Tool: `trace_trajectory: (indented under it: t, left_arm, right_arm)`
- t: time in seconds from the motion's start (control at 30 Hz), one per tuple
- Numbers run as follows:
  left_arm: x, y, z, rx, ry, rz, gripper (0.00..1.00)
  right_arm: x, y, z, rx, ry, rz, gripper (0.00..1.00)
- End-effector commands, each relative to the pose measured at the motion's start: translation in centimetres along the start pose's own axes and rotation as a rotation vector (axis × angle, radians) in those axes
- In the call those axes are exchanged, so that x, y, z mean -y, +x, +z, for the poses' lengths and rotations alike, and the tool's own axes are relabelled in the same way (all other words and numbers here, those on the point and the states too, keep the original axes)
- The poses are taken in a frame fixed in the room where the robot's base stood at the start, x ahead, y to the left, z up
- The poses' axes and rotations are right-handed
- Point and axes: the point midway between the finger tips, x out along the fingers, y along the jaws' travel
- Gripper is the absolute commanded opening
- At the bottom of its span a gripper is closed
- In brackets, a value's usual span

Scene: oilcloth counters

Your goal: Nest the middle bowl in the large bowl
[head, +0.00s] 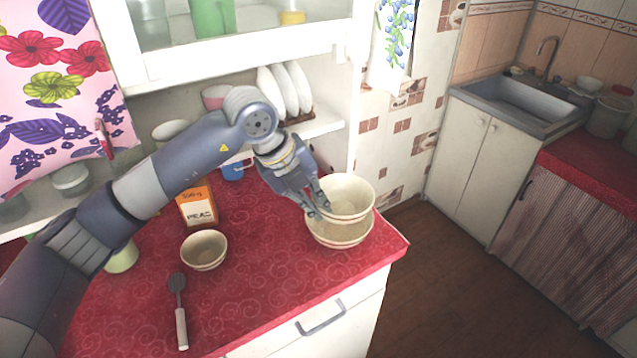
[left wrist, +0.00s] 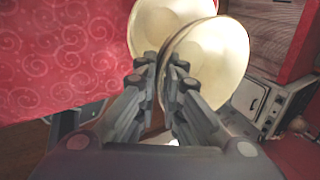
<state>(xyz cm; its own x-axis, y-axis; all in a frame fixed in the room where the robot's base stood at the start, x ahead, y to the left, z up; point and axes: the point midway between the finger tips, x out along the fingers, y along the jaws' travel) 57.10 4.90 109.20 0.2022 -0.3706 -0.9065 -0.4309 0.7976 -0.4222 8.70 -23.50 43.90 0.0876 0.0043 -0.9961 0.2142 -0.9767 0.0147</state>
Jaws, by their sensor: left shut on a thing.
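The middle bowl (head: 348,193), cream coloured, is held at its left rim by my left gripper (head: 318,205). The gripper is shut on that rim. The large bowl (head: 340,240), also cream, stands on the red counter near its right corner. The middle bowl overlaps it in the head view and hides its far part; I cannot tell whether the two touch. In the left wrist view the middle bowl (left wrist: 215,65) is beside the fingers, with the large bowl (left wrist: 160,22) partly hidden behind it. My right gripper is not in view.
A small bowl (head: 203,250) and a dark-headed utensil with a pale handle (head: 181,325) lie on the red counter (head: 265,290). An orange box (head: 198,205) and a blue mug (head: 235,170) stand behind. The counter's front middle is clear. Plates (head: 285,90) stand on the shelf.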

Motion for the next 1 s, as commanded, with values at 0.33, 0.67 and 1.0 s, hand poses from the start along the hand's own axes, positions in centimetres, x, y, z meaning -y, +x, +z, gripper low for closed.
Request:
trace_trajectory:
  t: [0.33,0.67,1.0]
  left_arm:
    - [1.2,-0.3,0.9,0.087,-0.187,-0.004,0.0]
    - [1.1,-0.3,0.9,0.087,-0.188,-0.005,0.0]
    - [0.5,0.9,0.9,0.088,-0.183,-0.012,0.0]
  right_arm:
    - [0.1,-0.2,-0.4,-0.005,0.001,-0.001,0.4]
    - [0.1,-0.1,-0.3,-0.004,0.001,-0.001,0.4]
    - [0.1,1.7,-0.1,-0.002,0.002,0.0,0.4]
